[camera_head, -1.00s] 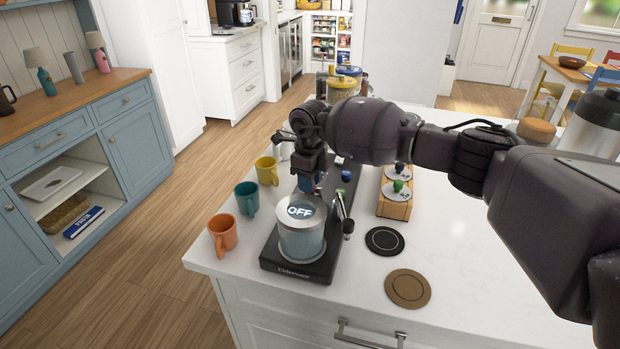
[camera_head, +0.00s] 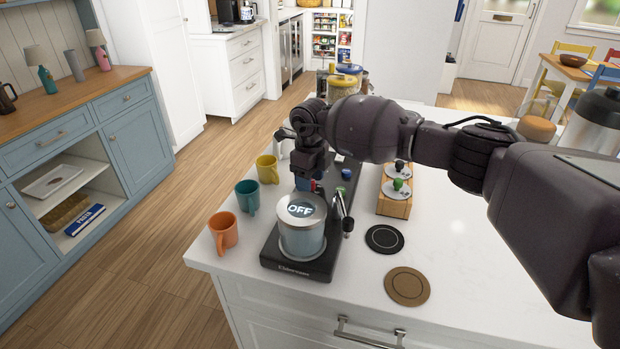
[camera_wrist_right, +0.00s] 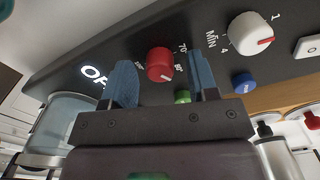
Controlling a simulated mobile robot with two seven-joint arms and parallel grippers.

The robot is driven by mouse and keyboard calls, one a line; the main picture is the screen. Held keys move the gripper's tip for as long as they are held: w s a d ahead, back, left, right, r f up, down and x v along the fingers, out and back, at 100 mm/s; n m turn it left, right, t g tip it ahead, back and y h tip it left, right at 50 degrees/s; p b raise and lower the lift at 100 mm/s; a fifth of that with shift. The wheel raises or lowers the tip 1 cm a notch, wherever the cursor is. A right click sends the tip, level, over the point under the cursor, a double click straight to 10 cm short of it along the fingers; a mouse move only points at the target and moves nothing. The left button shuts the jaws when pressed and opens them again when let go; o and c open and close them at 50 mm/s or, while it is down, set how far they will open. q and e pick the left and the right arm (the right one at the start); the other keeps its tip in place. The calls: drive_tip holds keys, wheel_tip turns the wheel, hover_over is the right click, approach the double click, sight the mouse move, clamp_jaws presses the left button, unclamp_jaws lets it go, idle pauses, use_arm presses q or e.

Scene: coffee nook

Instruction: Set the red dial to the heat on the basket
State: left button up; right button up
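The red dial (camera_wrist_right: 160,65) sits on the dark panel of the coffee machine (camera_head: 270,262), with numbers printed around it, some too small to read. Its pale pointer mark faces the lower right in the wrist view. My right gripper (camera_wrist_right: 162,78) is open, with one blue finger on each side of the dial and a visible gap to each. In the head view my right gripper (camera_head: 309,185) is over the machine and mostly hides the dial. A lit display (camera_wrist_right: 94,76) reads OFF. I cannot make out a heat label on any basket. My left gripper is not in view.
A white dial (camera_wrist_right: 250,33) and a blue knob (camera_wrist_right: 244,83) are near the red dial. Orange (camera_head: 223,232), teal (camera_head: 247,196) and yellow (camera_head: 267,169) mugs stand left of the machine. A wooden stand (camera_head: 393,207) and two round coasters are right; the counter front right is clear.

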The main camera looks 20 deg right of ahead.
drive_tip(key=shift+r, duration=0.1)
wheel_tip(320, 180, up, 11)
drive_tip(key=shift+f, duration=0.2)
idle(0.5)
